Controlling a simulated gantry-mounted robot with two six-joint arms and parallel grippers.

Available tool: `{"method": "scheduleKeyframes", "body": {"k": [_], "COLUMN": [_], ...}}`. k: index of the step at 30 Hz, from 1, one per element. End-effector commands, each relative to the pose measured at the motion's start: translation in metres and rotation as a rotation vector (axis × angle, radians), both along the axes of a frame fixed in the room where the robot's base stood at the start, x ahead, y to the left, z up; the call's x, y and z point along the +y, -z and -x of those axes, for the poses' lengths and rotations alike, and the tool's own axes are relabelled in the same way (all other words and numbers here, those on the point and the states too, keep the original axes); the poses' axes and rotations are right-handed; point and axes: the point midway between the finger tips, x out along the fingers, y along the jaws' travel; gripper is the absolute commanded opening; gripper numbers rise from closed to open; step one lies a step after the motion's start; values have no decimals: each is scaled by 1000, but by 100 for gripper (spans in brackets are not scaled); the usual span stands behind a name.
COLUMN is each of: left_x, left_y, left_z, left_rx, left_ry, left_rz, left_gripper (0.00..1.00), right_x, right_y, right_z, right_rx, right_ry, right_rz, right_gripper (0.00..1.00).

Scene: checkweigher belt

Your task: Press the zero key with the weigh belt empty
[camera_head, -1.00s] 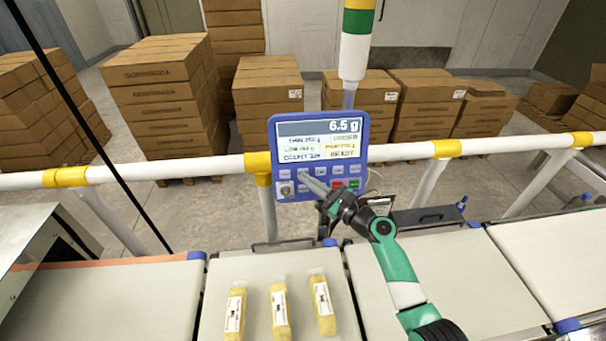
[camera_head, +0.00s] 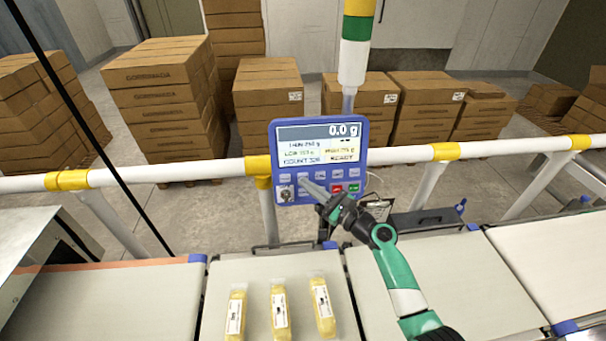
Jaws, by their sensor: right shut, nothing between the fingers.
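The blue control panel (camera_head: 275,160) stands on the white rail, with a screen (camera_head: 318,143) reading 0.0 g, COUNT and READY. Below the screen are rows of small keys, including a red key (camera_head: 337,188) and a green key (camera_head: 354,187). My right gripper (camera_head: 307,181) is shut and empty, its fingertips over the upper-left keys. The fingers hide some keys, and I cannot tell whether the tips touch one. The belt under my right arm (camera_head: 465,290) is bare. Key labels are too small to read. My left gripper is out of view.
Three yellow packs (camera_head: 280,310) lie on the belt left of my right arm. Other belts at left (camera_head: 105,305) and far right (camera_head: 560,260) are bare. A white rail (camera_head: 220,167) with yellow collars crosses behind, and stacked cartons (camera_head: 160,95) stand beyond it.

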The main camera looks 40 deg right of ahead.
Motion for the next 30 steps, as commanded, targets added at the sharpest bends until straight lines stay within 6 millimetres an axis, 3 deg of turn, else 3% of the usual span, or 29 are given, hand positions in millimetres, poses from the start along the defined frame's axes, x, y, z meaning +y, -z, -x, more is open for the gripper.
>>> {"method": "scheduleKeyframes", "body": {"k": [11, 24, 30], "left_x": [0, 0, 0], "left_y": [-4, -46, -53], "left_z": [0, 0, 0], "left_rx": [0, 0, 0], "left_ry": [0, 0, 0], "left_rz": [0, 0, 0], "left_gripper": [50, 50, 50], "right_x": [2, 24, 30], "right_y": [-2, -16, -16], "right_z": [3, 33, 42], "right_rx": [-1, 1, -1], "right_ry": [0, -1, -1], "right_rz": [0, -1, -1], "right_gripper": [0, 0, 0]}}
